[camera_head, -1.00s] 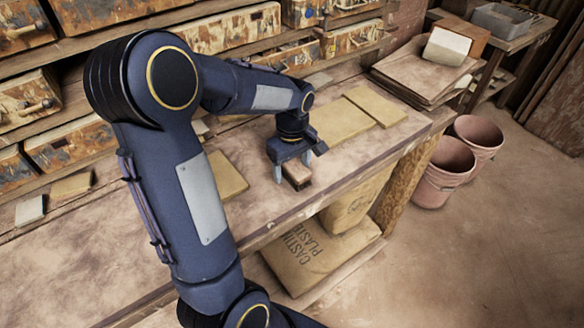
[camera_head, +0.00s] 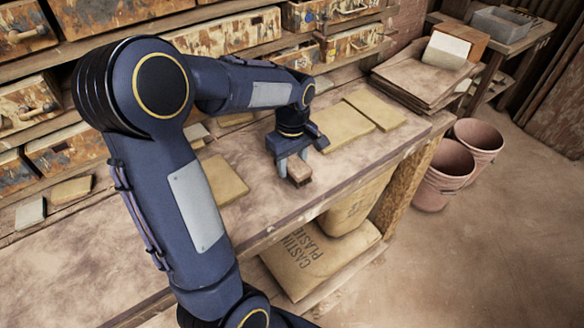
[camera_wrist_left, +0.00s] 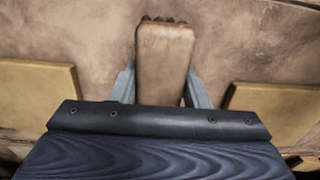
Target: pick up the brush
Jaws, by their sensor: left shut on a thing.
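The brush (camera_head: 299,174) is a small block with a light wooden top and a dark lower edge, at the front part of the workbench (camera_head: 262,206). My left gripper (camera_head: 293,170) points down over it, with a finger at each side, shut on it. In the left wrist view the brush (camera_wrist_left: 164,60) stands between the two grey fingers (camera_wrist_left: 160,88), with dark bristle tips at its far end. I cannot tell whether it touches the bench. My right gripper is not in view.
Yellow tiles (camera_head: 342,126) lie behind and right of the gripper, and another tile (camera_head: 222,180) lies left of it. Drawers (camera_head: 232,34) line the back. Pink buckets (camera_head: 444,172) stand on the floor at right. Plaster sacks (camera_head: 318,258) sit below the bench.

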